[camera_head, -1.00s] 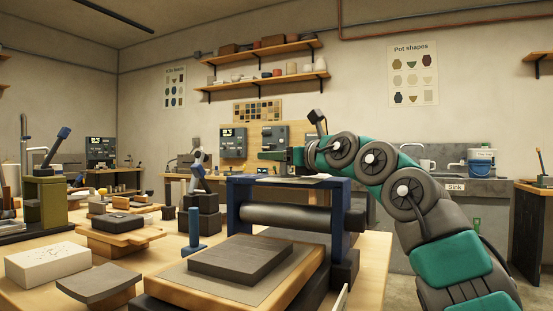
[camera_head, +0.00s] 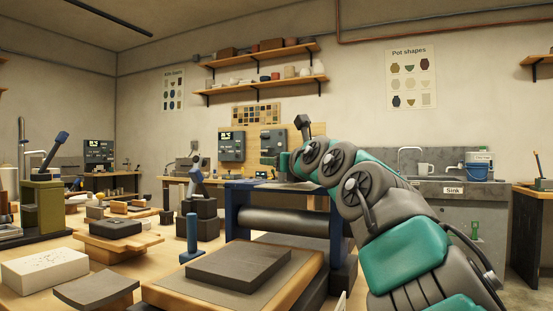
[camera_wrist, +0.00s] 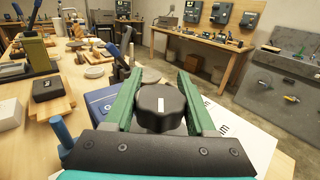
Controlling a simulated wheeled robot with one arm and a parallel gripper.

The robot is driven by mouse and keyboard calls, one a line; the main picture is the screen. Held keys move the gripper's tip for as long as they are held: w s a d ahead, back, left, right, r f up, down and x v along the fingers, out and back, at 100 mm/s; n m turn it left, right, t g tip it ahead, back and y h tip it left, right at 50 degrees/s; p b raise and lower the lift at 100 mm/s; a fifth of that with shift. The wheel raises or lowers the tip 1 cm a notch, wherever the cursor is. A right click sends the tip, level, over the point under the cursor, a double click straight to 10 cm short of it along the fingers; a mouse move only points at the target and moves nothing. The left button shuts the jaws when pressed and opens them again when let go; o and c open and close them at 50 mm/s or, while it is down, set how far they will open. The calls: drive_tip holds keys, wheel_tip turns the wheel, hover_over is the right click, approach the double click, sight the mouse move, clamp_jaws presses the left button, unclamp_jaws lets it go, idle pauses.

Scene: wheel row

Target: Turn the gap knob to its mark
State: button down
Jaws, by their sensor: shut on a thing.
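The gap knob (camera_wrist: 161,113) is dark and lobed, with a white pointer line on its top. In the wrist view it sits between the two green fingers of my gripper (camera_wrist: 158,98), which is shut on it. The knob stands on top of the slab roller, whose blue frame (camera_head: 231,208) shows in the head view. A white plate (camera_wrist: 225,122) with partly hidden dark lettering lies beside the knob; I cannot make out the mark. In the head view my arm reaches over the right end of the roller, and the knob is hidden there.
A grey slab (camera_head: 238,263) lies on the roller's wooden bed. A blue upright handle (camera_head: 192,232) stands left of the frame. Dark stacked blocks, a white block (camera_head: 45,268) and an olive press (camera_head: 43,206) fill the left table. The sink (camera_head: 453,190) is behind my arm.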

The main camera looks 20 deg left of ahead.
drive_tip(key=shift+s+a+f+m+t+h+p, duration=0.1)
drive_tip(key=shift+m+t+h+p, duration=0.3)
drive_tip(key=shift+t+h+p, duration=0.15)
drive_tip(key=shift+c, duration=2.4)
unclamp_jaws()
drive_tip(key=shift+o, duration=1.3)
drive_tip(key=shift+d, duration=0.2)
drive_tip(key=shift+s+d+f+b, duration=0.15)
drive_tip(key=shift+s+d+b, duration=0.05)
drive_tip(key=shift+d+b, duration=0.25)
drive_tip(key=shift+b+v, duration=1.6)
drive_tip(key=shift+v, duration=1.8)
drive_tip(key=shift+s+a+r, duration=0.1)
drive_tip(key=shift+a+r, duration=0.05)
drive_tip(key=shift+r, duration=0.1)
